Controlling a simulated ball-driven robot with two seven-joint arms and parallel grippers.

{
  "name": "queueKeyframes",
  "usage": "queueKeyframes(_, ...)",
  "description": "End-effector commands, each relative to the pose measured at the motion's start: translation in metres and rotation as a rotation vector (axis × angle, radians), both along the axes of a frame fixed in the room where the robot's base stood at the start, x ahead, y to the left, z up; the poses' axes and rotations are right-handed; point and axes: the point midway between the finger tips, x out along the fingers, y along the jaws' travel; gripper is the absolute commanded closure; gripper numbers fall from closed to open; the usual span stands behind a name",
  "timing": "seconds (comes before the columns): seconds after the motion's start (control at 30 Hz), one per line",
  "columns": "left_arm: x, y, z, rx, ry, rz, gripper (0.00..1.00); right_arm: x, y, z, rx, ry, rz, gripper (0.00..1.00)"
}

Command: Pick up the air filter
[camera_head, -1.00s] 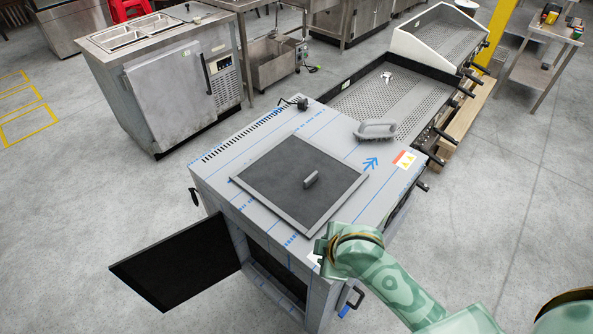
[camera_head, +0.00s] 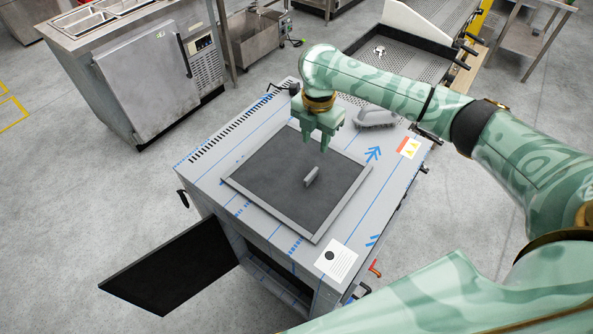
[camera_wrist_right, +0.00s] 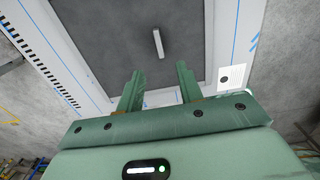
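The air filter (camera_head: 272,180) is a dark square panel with a grey frame and a small grey handle (camera_head: 311,176) standing up near its middle. It lies flat on top of the grey metal cabinet. My right gripper (camera_head: 315,147) points down above the filter, a little behind the handle in the head view, and is apart from it. In the right wrist view the two fingers (camera_wrist_right: 160,82) are spread with nothing between them. The handle (camera_wrist_right: 157,43) and the dark filter face (camera_wrist_right: 110,35) show beyond the fingertips. My left gripper is not in view.
The cabinet top (camera_head: 223,150) has a grey brush-like object (camera_head: 375,117) at its back right. The cabinet's dark door (camera_head: 172,267) hangs open at the front left. A steel counter (camera_head: 150,80) stands behind left, and a perforated tray unit (camera_head: 400,68) behind right.

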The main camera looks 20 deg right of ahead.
Motion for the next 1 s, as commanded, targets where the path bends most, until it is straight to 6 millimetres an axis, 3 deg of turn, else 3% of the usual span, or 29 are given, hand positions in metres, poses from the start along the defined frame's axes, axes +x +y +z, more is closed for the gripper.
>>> queueKeyframes(0.03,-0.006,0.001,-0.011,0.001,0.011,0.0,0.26,-0.001,0.0,-0.021,0.001,0.005,-0.003,0.64)
queueKeyframes(0.1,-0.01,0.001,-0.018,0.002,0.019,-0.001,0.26,-0.001,0.001,-0.039,0.001,0.005,-0.002,0.64)
queueKeyframes(0.3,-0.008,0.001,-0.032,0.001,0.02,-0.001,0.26,0.0,0.001,-0.076,0.002,0.001,-0.003,0.64)
queueKeyframes(0.57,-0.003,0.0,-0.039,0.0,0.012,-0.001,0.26,0.0,0.002,-0.093,0.002,-0.001,-0.003,0.64)
queueKeyframes(0.8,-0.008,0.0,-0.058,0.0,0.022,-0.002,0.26,-0.001,0.004,-0.133,0.002,0.001,-0.003,0.64)
queueKeyframes(1.0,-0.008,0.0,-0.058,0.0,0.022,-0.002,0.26,0.0,0.004,-0.135,0.001,-0.004,-0.002,0.64)
